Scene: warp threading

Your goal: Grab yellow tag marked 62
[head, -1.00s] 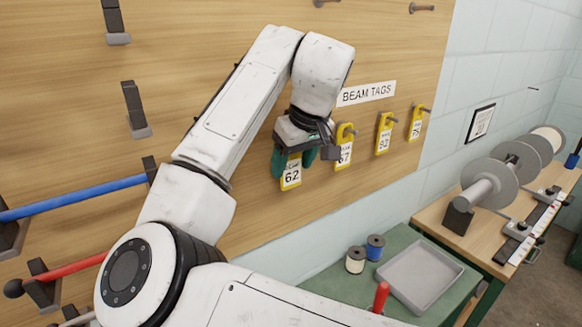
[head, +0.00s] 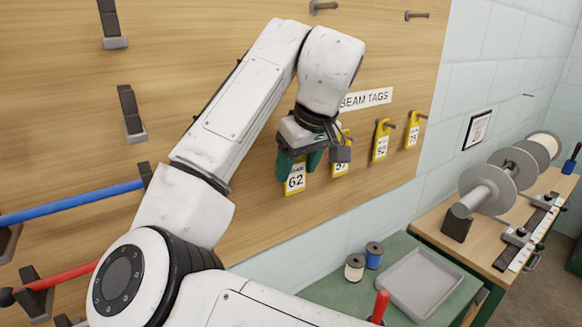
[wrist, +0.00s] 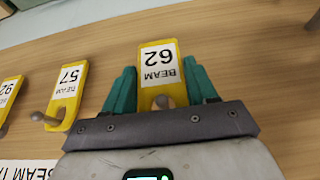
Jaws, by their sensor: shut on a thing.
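The yellow tag marked 62 (head: 294,179) hangs at the board, with its white label facing out. In the wrist view the same tag (wrist: 160,64) sits between the green fingers of my gripper (wrist: 162,92), one finger at each side edge. My gripper (head: 301,165) is shut on it. A grey peg end shows at the tag's hole, close to the gripper body. The upper part of the tag is hidden behind the gripper in the head view.
Yellow tags marked 57 (wrist: 68,92), 92 (head: 381,141) and 75 (head: 413,131) hang on pegs to the right, the 57 tag closest to my gripper. The "BEAM TAGS" sign (head: 366,99) is above them. A green bench with a grey tray (head: 424,281) and two spools stands below.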

